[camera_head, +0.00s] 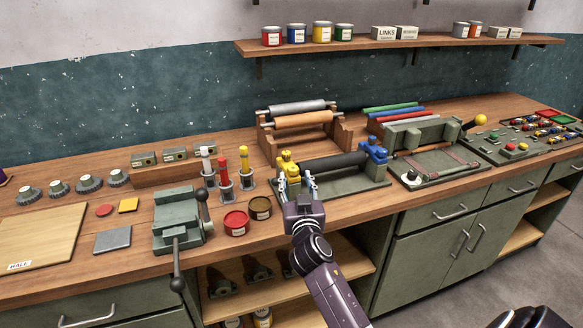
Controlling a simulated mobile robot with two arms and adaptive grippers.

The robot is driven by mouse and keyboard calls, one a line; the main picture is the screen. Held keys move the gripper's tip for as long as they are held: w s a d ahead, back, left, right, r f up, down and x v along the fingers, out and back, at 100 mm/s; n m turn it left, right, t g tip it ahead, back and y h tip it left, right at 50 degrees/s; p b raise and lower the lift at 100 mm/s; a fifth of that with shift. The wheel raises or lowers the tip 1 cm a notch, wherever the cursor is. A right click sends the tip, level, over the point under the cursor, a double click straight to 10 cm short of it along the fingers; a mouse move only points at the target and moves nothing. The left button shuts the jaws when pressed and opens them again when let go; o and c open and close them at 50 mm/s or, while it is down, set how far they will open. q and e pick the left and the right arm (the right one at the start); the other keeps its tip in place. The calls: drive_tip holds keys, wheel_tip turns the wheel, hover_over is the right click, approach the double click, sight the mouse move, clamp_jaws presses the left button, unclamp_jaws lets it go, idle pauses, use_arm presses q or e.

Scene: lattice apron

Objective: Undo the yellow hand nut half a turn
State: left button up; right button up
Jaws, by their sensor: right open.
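The yellow hand nut (287,161) sits at the left end of a dark roller (336,164) mounted on a green base plate. A matching blue nut (375,151) is at the roller's right end. My right gripper (296,180) reaches up from below, open, with its two fingertips just in front of the yellow nut, seeming to lie either side of its lower part. Whether the fingers touch it I cannot tell. The gripper hides part of the yellow fitting's lower side and the plate's near left corner. My left gripper is out of view.
Red (236,222) and brown (260,207) open tins stand left of my gripper, near the bench's front edge. A green vise (178,217) with a long handle is further left. A wooden rack (298,133) with rollers stands behind; another green device (432,155) is right.

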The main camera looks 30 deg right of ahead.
sight(294, 171)
drive_tip(key=shift+p+x, duration=0.4)
drive_tip(key=shift+x, duration=2.7)
drive_tip(key=shift+c, duration=0.7)
drive_tip(key=shift+s, duration=0.1)
clamp_jaws()
